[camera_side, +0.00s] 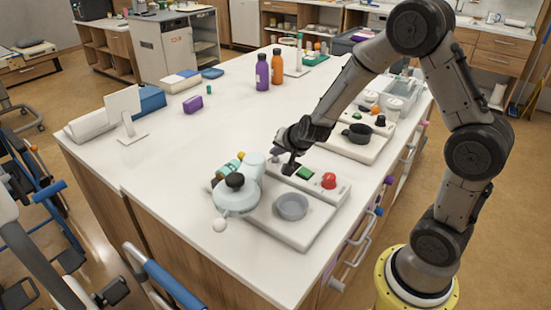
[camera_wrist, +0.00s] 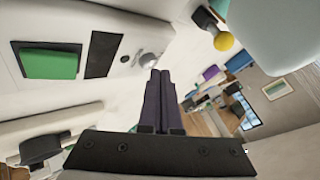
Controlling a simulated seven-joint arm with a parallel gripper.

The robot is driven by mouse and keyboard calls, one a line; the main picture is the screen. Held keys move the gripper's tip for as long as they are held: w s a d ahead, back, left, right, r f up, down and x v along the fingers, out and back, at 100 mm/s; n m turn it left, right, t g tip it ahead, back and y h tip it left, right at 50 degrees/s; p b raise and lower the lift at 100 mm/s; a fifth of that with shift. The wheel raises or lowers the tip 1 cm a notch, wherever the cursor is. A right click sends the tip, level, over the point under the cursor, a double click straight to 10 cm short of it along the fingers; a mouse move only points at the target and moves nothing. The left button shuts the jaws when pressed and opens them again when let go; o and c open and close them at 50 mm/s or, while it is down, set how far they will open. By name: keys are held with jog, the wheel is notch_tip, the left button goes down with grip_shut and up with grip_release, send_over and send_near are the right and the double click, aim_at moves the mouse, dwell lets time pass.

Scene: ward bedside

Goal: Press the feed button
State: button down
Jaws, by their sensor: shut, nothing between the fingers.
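A white machine (camera_side: 268,222) with a grey round bowl (camera_side: 291,207) stands near the table's front edge. Its raised panel has a green rectangle (camera_side: 304,173) and a red button (camera_side: 329,181). In the wrist view the panel shows the green rectangle (camera_wrist: 50,64), a black rectangle (camera_wrist: 102,54) and a small silver round part (camera_wrist: 148,60). No readable label shows which is the feed button. My gripper (camera_side: 289,168) is shut and empty over the panel's left end. In the wrist view its dark fingertips (camera_wrist: 160,72) overlap the silver part; I cannot tell whether they touch.
A pale teal pot (camera_side: 237,198) with a black knob stands close left of the machine. Another white unit with a dark pan (camera_side: 357,133) stands behind to the right. Purple (camera_side: 262,73) and orange (camera_side: 277,68) bottles stand farther back. The table's middle is clear.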

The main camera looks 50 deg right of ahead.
aim_at(277, 164)
jog(key=shift+f, duration=0.5)
dwell(0.4)
jog(key=shift+r, duration=0.9)
jog(key=shift+r, duration=2.5)
